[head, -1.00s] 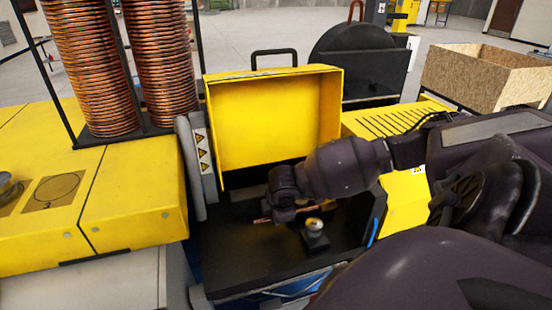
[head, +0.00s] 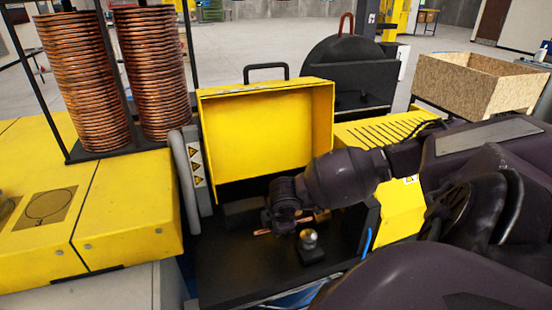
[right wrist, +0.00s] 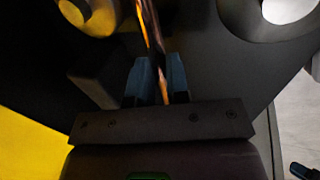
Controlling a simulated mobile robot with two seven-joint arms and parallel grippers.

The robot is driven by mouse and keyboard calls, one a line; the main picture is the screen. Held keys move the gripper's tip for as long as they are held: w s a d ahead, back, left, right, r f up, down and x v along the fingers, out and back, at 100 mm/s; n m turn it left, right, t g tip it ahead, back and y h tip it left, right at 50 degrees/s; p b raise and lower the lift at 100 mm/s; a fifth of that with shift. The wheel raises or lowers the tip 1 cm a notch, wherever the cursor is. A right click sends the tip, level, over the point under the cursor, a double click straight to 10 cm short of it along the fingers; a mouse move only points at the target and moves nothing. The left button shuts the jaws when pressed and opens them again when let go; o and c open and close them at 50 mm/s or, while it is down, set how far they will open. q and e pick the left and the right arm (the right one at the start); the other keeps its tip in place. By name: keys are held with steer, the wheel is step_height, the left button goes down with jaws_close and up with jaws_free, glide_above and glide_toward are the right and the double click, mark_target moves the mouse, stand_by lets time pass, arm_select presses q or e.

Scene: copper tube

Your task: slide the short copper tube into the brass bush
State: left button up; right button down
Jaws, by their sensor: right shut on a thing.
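My right gripper (right wrist: 158,85) is shut on the short copper tube (right wrist: 151,30), which sticks out beyond the blue fingers in the right wrist view. In the head view the gripper (head: 283,224) hangs low over the black bed of the yellow machine, and one end of the tube (head: 263,232) shows to its left. My left gripper is not in view.
The raised yellow lid (head: 268,130) stands behind the bed. Copper coils (head: 85,85) stand at the back left, and a wooden crate (head: 478,82) at the back right. My right arm covers the right side. The front of the black bed (head: 235,280) is clear.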

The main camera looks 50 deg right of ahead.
steer(key=shift+s+d, duration=0.2)
steer(key=shift+d, duration=0.2)
steer(key=shift+s+d, duration=0.2)
steer(key=shift+d, duration=0.15)
steer(key=shift+s+d, duration=0.1)
steer(key=shift+d, duration=0.05)
stand_by(0.4)
steer(key=c, duration=1)
jaws_free()
